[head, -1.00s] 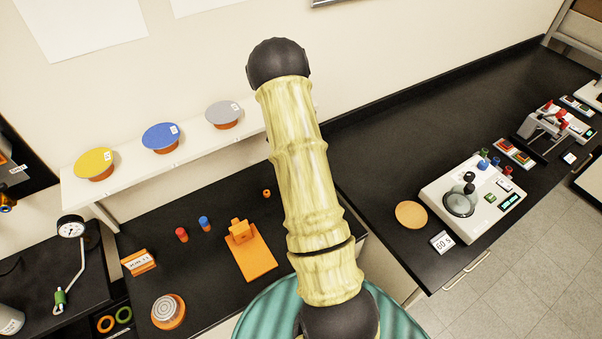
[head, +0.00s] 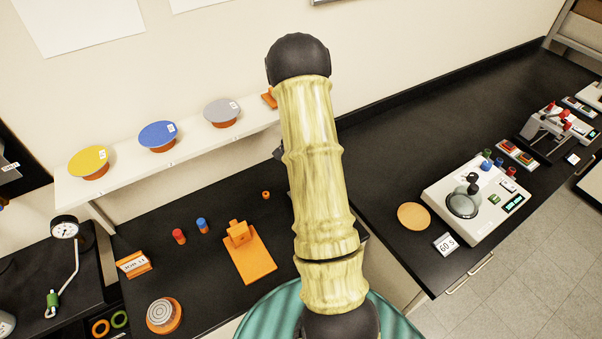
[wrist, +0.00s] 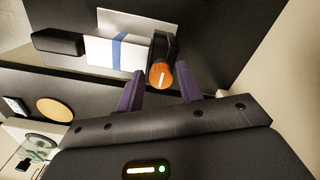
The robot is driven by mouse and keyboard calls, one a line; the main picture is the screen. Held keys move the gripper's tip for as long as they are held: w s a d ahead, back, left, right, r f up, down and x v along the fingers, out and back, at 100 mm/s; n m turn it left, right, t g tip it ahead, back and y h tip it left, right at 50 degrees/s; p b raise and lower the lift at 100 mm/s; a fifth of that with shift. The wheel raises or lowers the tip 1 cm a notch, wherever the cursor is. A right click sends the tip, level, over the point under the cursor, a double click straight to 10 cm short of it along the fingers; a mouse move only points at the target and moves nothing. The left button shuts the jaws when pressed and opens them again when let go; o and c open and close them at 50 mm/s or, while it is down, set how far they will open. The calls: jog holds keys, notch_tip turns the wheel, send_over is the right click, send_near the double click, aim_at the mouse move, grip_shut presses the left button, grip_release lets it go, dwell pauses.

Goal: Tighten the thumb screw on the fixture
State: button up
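In the wrist view an orange knob (wrist: 161,77) with a white line on its face stands out from a black mount (wrist: 161,45); it looks like the thumb screw. Beside it is a white block with a blue stripe (wrist: 118,50). My gripper (wrist: 160,71) has two purple fingers spread apart, one on each side of the knob in the picture, with gaps visible. I cannot tell how deep the knob lies between them. In the head view my arm hides my gripper. An orange piece (head: 269,98) shows at the shelf's right end, partly hidden by my arm.
A white shelf (head: 140,178) holds yellow, blue and grey discs. Below are an orange stand (head: 250,260), red and blue pegs, and a dial gauge (head: 64,228). On the right bench stand a white spin device (head: 478,203) and an orange disc (head: 413,216).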

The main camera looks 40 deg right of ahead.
jog(key=n, duration=0.3)
jog(key=shift+n, duration=0.4)
jog(key=n, duration=0.3)
jog(key=shift+b, duration=0.3)
jog(key=n, duration=0.6)
jog(key=shift+s+d+p, duration=0.1)
jog(key=shift+p, duration=0.2)
